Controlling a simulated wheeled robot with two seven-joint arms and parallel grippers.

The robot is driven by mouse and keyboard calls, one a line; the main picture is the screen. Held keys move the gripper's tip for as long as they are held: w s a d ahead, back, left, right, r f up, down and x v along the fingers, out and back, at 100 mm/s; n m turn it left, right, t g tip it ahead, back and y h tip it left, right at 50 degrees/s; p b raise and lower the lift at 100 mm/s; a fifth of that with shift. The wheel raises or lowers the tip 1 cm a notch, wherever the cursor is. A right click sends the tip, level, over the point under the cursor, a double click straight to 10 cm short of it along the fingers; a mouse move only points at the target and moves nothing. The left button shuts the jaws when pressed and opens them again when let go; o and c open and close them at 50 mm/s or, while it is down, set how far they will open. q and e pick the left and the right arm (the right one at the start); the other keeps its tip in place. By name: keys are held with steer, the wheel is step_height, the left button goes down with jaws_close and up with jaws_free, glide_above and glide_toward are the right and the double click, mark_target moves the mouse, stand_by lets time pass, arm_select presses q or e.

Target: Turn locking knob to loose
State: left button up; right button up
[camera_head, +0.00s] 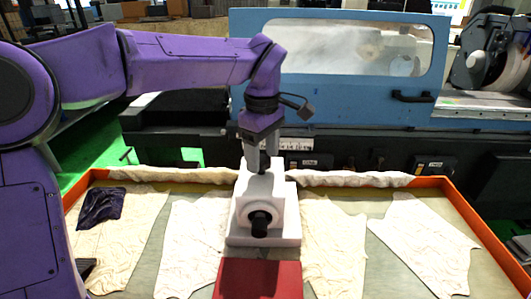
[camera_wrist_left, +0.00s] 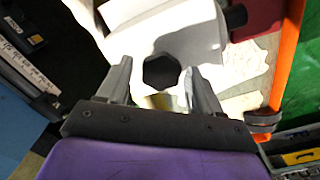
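A white block-shaped fixture (camera_head: 285,215) stands at the middle of the orange-rimmed tray. A dark hexagonal knob on its top (camera_wrist_left: 161,72) shows in the left wrist view. A black round knob (camera_head: 259,224) sticks out of its front face. My left gripper (camera_head: 261,160) points down over the top of the fixture. In the left wrist view my left gripper (camera_wrist_left: 158,65) is open, with one finger on each side of the hexagonal knob and visible gaps between. I cannot tell how far down the fingers reach around it. My right gripper is not in view.
A dark red block (camera_head: 258,280) lies in front of the fixture. Cream cloths (camera_head: 425,240) and a dark purple cloth (camera_head: 101,207) lie in the tray (camera_head: 463,203). The blue grinder cover (camera_head: 350,80) with a window stands behind. A grinding wheel housing (camera_head: 490,58) is at right.

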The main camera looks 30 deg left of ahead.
arm_select(q)
steer(key=shift+a, duration=0.1)
steer(key=c, duration=0.8)
steer(key=shift+o, duration=0.2)
steer(key=shift+s+d, duration=0.1)
steer(key=shift+d, duration=0.1)
steer(key=shift+a, duration=0.1)
steer(key=shift+r, duration=0.1)
